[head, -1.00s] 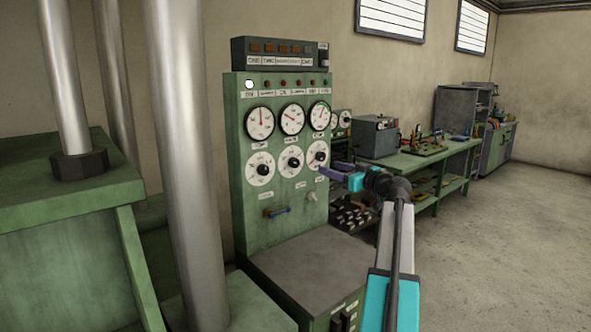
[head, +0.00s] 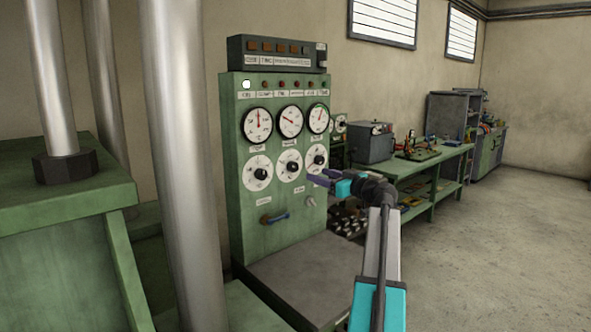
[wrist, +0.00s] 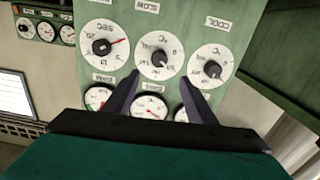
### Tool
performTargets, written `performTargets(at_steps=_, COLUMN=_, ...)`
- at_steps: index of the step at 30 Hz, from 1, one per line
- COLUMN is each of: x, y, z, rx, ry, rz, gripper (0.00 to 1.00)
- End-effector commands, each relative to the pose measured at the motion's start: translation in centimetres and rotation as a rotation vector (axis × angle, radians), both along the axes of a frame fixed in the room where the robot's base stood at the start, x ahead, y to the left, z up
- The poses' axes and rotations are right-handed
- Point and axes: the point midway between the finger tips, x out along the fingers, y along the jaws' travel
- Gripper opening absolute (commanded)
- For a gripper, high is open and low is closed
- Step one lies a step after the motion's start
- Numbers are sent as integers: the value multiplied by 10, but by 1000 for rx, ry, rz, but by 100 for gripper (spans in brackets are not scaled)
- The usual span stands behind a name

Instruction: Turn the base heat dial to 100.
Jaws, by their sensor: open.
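Three round white dials with black knobs sit in a row on a green control panel: left dial (head: 250,183), middle dial (head: 284,176) and right dial (head: 309,168). I cannot read which is labelled base heat. My gripper (head: 318,178) is open and empty, in front of the panel near the right dial's lower edge. In the wrist view, the panel appears upside down. The middle dial (wrist: 146,62) shows beyond and between my fingertips (wrist: 160,82), apart from them. The head's right dial, with a red pointer (wrist: 97,60), is on the left; the other (wrist: 200,76) is on the right.
A grey ledge (head: 300,268) juts out under the panel. Metal columns (head: 185,170) stand left. Open floor lies right (head: 500,230).

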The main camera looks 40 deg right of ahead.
Motion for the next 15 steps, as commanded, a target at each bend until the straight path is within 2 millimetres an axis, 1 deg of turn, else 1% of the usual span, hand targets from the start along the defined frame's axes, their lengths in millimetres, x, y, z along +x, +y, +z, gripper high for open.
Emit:
performTargets(at_steps=5, x=14, y=-4, z=1, rx=1, ry=1, rz=-2, gripper=51)
performTargets(at_steps=15, x=61, y=-8, z=2, rx=0, ry=1, rz=-2, gripper=51)
